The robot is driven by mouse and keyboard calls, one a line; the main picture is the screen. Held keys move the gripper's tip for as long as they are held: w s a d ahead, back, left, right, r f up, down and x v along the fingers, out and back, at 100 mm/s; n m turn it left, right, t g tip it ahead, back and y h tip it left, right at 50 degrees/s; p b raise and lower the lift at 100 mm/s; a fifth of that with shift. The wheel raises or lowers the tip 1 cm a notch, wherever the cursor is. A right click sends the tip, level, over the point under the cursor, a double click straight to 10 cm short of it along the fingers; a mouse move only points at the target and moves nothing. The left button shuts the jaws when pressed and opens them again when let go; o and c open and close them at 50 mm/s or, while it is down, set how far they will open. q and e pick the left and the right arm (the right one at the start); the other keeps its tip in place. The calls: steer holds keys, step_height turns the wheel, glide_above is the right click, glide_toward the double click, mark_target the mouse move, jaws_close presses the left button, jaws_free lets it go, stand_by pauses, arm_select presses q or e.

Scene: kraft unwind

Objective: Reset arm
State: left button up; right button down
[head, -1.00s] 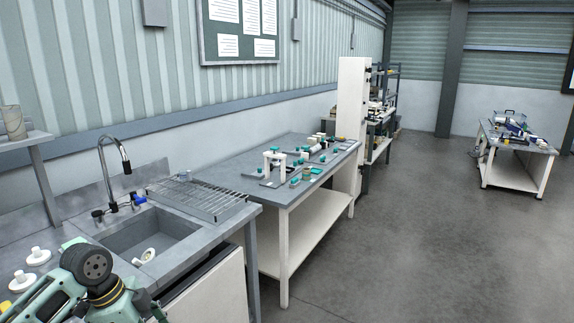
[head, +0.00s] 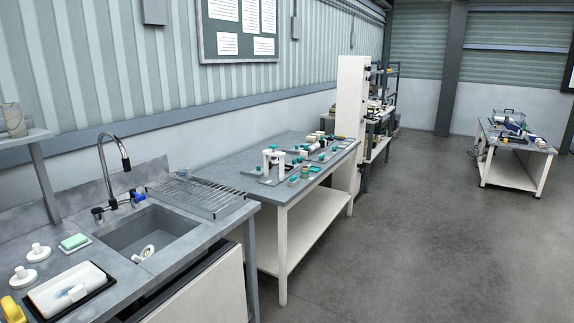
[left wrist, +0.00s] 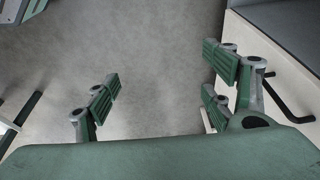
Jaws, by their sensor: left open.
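My left gripper (left wrist: 162,80) shows in the left wrist view with its green fingers spread wide apart. Nothing is between them, and the grey floor (left wrist: 150,50) lies beyond. Neither arm nor gripper shows in the head view now. My right gripper is not seen in any current frame.
The sink (head: 150,238) with its tap (head: 115,165) and drying rack (head: 195,195) is at the left. A white item on a black tray (head: 103,298) and a green sponge (head: 74,241) lie on the counter. A workbench (head: 230,160) with several parts stands beyond.

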arm_select(q)
steer(key=s+d+f+n+y, duration=0.1)
steer(key=s+d+f+n, duration=0.15)
steer(key=s+f, duration=1.7)
steer(key=s+d+f+n, duration=0.1)
steer(key=s+d+f, duration=0.1)
steer(key=s, duration=0.9)
steer(key=s+d+f+n+g, duration=0.1)
steer(key=s+d+f, duration=0.2)
steer(key=s, duration=0.9)
steer(key=shift+s+d+g, duration=0.15)
steer(key=shift+d+g, duration=0.15)
steer(key=shift+d, duration=0.1)
